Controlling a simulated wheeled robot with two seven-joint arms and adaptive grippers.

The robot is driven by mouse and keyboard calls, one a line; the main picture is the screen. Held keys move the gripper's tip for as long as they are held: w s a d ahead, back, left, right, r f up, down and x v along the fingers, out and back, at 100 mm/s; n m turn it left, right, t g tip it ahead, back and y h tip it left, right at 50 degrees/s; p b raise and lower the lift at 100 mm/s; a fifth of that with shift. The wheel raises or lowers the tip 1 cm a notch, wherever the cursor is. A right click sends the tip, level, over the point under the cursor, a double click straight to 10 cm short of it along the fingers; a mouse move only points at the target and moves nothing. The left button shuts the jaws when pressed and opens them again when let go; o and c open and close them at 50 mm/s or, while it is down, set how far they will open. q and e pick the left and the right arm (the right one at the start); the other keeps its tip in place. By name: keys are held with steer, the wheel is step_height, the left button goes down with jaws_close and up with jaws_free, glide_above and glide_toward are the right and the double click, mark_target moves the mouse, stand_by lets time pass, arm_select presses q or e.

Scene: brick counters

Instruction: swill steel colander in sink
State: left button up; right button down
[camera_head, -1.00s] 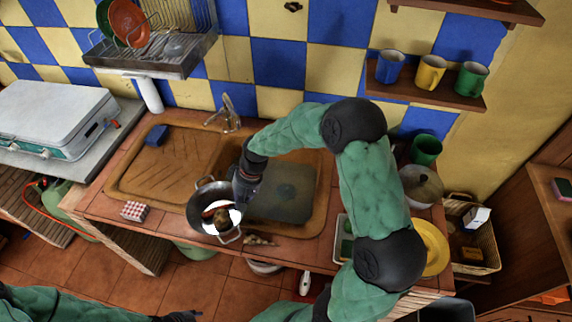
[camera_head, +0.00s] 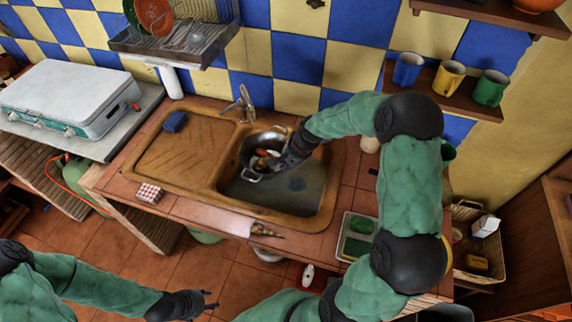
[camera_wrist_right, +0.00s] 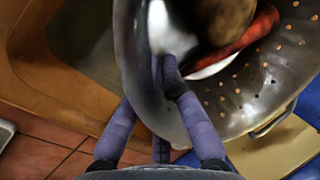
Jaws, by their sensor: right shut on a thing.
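The steel colander (camera_head: 250,149) is over the back left part of the sink (camera_head: 325,205), in front of the tap (camera_head: 244,101). It holds a brown round thing, a red thing and something white, which also show in the right wrist view. My right gripper (camera_head: 278,164) is shut on the colander's wall; in the right wrist view its fingers (camera_wrist_right: 168,75) pinch the steel (camera_wrist_right: 240,95) near the rim. Whether the colander touches the basin cannot be told. My left gripper (camera_head: 212,299) is empty, with fingers apart, low in front of the counter.
A blue sponge (camera_head: 175,121) lies on the drainboard (camera_head: 180,155). A red-checked box (camera_head: 149,192) and a small pale item (camera_head: 266,231) lie along the front edge. A tray (camera_head: 358,236) with green things is right of the sink. A dish rack hangs at the upper left.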

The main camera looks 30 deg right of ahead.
steer(key=shift+f+b, duration=7.45)
steer(key=shift+f, duration=3.25)
steer(key=shift+r, duration=0.1)
steer(key=shift+r+p, duration=0.5)
steer(key=shift+p, duration=0.1)
steer(key=shift+f, duration=0.25)
steer(key=shift+f+b, duration=0.35)
steer(key=shift+f, duration=0.05)
steer(key=shift+r, duration=0.2)
steer(key=shift+r+p, duration=0.45)
steer(key=shift+p, duration=0.15)
